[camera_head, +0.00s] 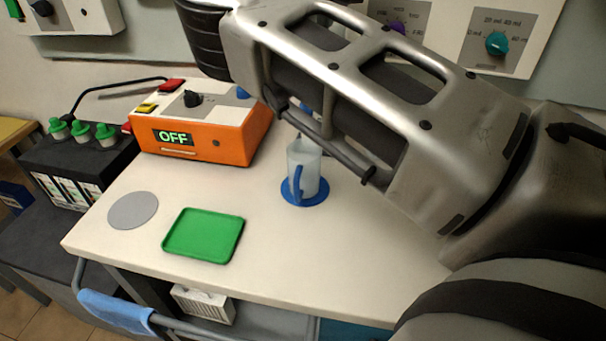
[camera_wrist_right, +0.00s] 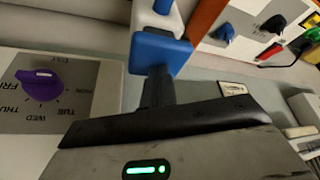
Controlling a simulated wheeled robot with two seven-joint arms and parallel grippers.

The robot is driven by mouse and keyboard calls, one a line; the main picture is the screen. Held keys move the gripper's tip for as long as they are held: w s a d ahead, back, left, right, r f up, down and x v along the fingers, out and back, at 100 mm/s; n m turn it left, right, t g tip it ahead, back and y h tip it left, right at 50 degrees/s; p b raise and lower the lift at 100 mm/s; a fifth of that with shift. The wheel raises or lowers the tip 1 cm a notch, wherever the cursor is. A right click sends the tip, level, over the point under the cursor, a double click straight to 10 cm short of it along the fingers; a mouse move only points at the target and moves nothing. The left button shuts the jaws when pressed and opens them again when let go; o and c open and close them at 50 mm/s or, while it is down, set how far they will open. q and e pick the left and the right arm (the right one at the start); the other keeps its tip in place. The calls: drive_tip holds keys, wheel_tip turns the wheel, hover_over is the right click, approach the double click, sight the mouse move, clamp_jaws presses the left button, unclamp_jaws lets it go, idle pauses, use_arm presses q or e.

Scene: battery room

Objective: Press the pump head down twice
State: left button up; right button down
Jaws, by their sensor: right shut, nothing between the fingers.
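In the right wrist view, my right gripper (camera_wrist_right: 158,86) shows as shut black fingers with nothing between them. Their tip meets the edge of a blue block (camera_wrist_right: 162,54), which looks like the pump head. White and blue parts show beyond it. I cannot tell whether the fingers touch it or how far down it is. In the head view, my right arm crosses from the right and hides most of the area behind the table; the pump is not clearly visible there, nor are the right fingertips. My left gripper is not in view.
A translucent jug (camera_head: 308,165) with a blue handle stands on a blue disc (camera_head: 311,202). An orange box (camera_head: 226,143) reads OFF. A green tray (camera_head: 204,236) and grey disc (camera_head: 133,210) lie on the white table, its front clear. A purple knob (camera_wrist_right: 41,84) is on a panel.

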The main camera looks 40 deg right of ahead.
drive_tip(key=shift+f+b, duration=0.7)
drive_tip(key=shift+f, duration=0.55)
drive_tip(key=shift+r, duration=0.1)
drive_tip(key=shift+r+p, duration=0.4)
drive_tip(key=shift+p, duration=0.05)
drive_tip(key=shift+r+p, duration=0.6)
drive_tip(key=shift+r, duration=0.25)
drive_tip(key=shift+r+p, duration=1.05)
drive_tip(key=shift+r, duration=0.55)
